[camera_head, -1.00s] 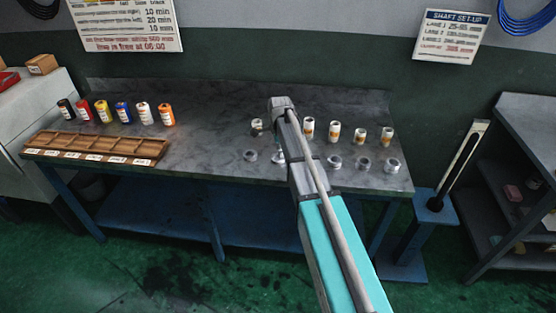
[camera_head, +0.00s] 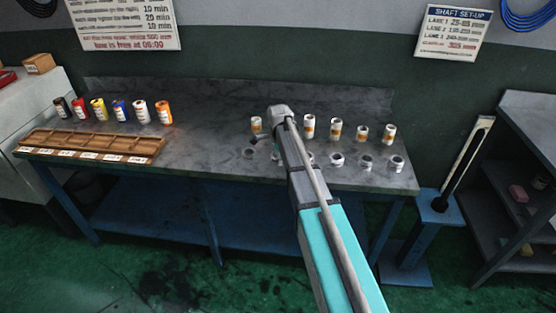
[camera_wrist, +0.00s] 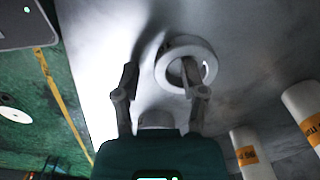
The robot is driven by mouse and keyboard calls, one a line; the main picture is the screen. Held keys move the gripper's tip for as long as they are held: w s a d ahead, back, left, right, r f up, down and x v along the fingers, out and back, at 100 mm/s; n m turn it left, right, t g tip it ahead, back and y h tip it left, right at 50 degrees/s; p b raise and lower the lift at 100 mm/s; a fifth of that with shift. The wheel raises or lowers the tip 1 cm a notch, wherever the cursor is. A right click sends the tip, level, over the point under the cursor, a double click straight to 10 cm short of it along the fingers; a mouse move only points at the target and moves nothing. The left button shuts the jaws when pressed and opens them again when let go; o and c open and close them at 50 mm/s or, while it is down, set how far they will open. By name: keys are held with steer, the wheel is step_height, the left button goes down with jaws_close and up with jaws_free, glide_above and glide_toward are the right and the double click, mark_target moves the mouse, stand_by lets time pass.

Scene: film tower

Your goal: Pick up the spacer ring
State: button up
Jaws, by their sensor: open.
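A pale spacer ring (camera_wrist: 203,50) lies on the grey bench top in the wrist view, at the fingertips of my gripper (camera_wrist: 160,70). My gripper is open, with its two fingers apart. The right finger overlaps the ring's opening; I cannot tell whether it is inside the ring or above it. The left finger is outside the ring, to its left. In the head view several small rings stand in a front row, among them one at the right end (camera_head: 397,163). My arm hides part of that row and most of my gripper.
White cylinders with orange bands (camera_head: 335,129) stand behind the rings; two also show close by in the wrist view (camera_wrist: 247,155). Coloured canisters (camera_head: 122,110) and a wooden compartment tray (camera_head: 92,144) are at the bench's left. The bench middle (camera_head: 205,135) is clear.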

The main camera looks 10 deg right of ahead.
stand_by(0.5)
jaws_close()
